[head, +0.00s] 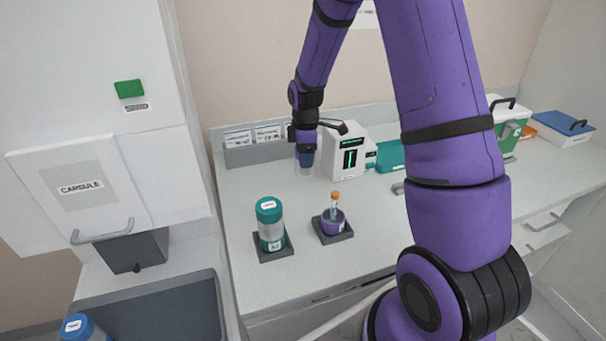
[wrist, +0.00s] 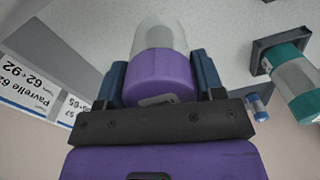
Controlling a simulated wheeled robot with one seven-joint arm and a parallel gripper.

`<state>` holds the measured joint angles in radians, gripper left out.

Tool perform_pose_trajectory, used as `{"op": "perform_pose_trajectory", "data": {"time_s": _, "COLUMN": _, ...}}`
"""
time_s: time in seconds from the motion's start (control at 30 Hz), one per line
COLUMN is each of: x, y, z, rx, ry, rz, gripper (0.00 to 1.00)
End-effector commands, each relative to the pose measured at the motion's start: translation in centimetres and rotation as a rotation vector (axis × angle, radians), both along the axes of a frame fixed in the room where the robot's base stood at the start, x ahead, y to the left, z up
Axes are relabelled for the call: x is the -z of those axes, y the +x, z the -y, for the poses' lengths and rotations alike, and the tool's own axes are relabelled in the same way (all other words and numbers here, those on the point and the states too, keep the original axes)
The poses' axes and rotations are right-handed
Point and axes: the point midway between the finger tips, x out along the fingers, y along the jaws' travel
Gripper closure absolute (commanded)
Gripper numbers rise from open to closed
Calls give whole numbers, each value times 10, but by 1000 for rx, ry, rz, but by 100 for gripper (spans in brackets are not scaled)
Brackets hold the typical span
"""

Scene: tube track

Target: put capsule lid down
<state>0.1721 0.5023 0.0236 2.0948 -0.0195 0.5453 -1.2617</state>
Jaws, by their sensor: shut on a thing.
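My gripper (head: 306,160) is shut on the capsule lid, a clear cylinder with a purple end. In the wrist view the purple end (wrist: 161,77) sits between the two blue fingers, and the clear part points away from the gripper. In the head view the lid is mostly hidden by the fingers, over the counter's back part, left of the white device. I cannot tell its exact height. The purple capsule base (head: 334,226) stands on a dark square pad in front, with an orange-capped tube (head: 335,200) upright in it.
A teal-capped capsule (head: 270,225) stands on another dark pad to the left. A white device (head: 348,158) with a dark display is right of my gripper. A grey rack (head: 252,155) with labels lines the back. The counter (head: 240,195) left of my gripper is clear.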

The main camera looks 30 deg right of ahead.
Motion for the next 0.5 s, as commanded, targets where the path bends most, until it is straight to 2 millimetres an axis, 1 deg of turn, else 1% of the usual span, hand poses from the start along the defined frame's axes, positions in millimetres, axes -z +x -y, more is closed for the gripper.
{"op": "perform_pose_trajectory", "data": {"time_s": 0.03, "x": 9, "y": -1, "z": 0, "rx": 0, "ry": 0, "rz": -3, "gripper": 71}}
{"op": "perform_pose_trajectory", "data": {"time_s": 0.1, "x": 18, "y": 0, "z": 0, "rx": 1, "ry": 0, "rz": -2, "gripper": 71}}
{"op": "perform_pose_trajectory", "data": {"time_s": 0.33, "x": 33, "y": 0, "z": 0, "rx": 1, "ry": 0, "rz": -1, "gripper": 71}}
{"op": "perform_pose_trajectory", "data": {"time_s": 0.5, "x": 55, "y": 0, "z": 0, "rx": 0, "ry": 0, "rz": -2, "gripper": 71}}
